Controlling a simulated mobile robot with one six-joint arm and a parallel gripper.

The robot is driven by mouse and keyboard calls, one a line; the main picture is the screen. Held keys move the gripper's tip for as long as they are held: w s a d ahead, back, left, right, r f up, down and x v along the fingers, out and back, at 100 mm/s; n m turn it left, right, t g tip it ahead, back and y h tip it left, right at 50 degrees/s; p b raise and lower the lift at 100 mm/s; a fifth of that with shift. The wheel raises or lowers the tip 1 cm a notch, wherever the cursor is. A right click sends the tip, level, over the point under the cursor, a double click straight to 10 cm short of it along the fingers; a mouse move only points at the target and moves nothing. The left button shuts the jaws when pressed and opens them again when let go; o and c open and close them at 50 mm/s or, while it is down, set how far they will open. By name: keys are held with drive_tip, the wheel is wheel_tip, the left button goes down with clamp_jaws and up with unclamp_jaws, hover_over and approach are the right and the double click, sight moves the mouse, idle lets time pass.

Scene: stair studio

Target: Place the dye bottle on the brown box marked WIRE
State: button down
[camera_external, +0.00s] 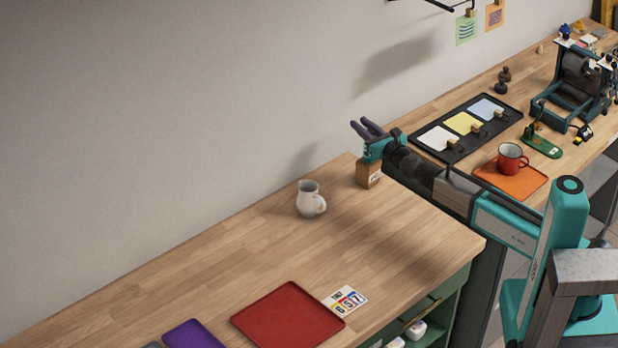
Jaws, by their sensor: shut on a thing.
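The brown box (364,174) stands upright at the far right corner of the near wooden table. It has a small pale label, with lettering too small to read fully. My gripper (368,128) is above the box in the picture, with dark purple fingers pointing up and left toward the wall. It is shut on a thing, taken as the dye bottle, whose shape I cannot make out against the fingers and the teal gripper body. No other dye bottle shows. I cannot tell the height gap between gripper and box.
A white jug (309,199) stands left of the box. A red tray (287,315), a number card (345,301) and a purple tray (193,337) lie nearer. On the far table are a black tray (437,157) and a red mug (510,157). The table's middle is clear.

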drive_tip(key=shift+f, duration=0.1)
drive_tip(key=c, duration=1.6)
unclamp_jaws()
drive_tip(key=shift+o, duration=0.2)
drive_tip(key=shift+r, duration=0.2)
drive_tip(key=b+v, duration=0.6)
drive_tip(key=v, duration=0.6)
